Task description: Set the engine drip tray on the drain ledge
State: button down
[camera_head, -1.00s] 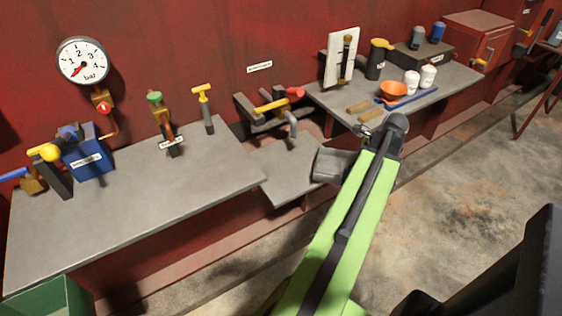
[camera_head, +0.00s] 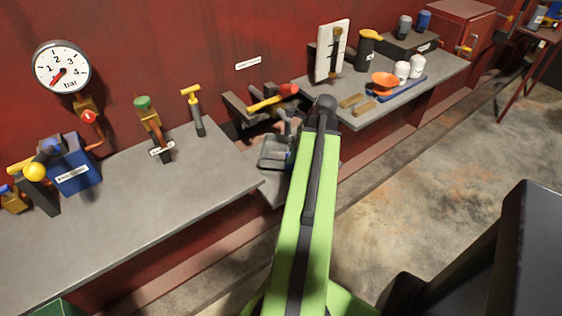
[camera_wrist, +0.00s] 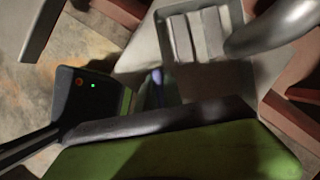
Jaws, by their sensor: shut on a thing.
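The drip tray (camera_head: 274,153) is a shallow grey tray, over the low drain ledge (camera_head: 270,192) between the two benches. In the wrist view its ribbed inside and rim (camera_wrist: 167,38) show at the top, beside a grey curved pipe (camera_wrist: 275,32). My gripper (camera_head: 292,152) is at the tray's right side, shut on it, mostly hidden behind my green arm. I cannot tell whether the tray's underside touches the ledge.
Pipes and a red-ended yellow lever (camera_head: 272,99) stand just behind the ledge. The left bench (camera_head: 150,215) carries valves and a blue box (camera_head: 73,165). The right bench (camera_head: 430,75) holds an orange funnel (camera_head: 384,83), white jars and wooden blocks.

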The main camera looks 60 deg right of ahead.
jog(key=w+f+b, duration=0.1)
jog(key=w+a+f+b, duration=0.1)
jog(key=w+f+b, duration=0.1)
jog(key=f+b, duration=0.1)
jog(key=shift+w+a, duration=0.1)
jog(key=shift+a, duration=0.2)
jog(key=shift+r, duration=0.25)
jog(key=c, duration=1.9)
grip_release()
jog(key=shift+f, duration=0.2)
jog(key=shift+c, duration=0.2)
jog(key=o, duration=0.5)
jog(key=shift+c, duration=0.2)
jog(key=shift+r, duration=0.15)
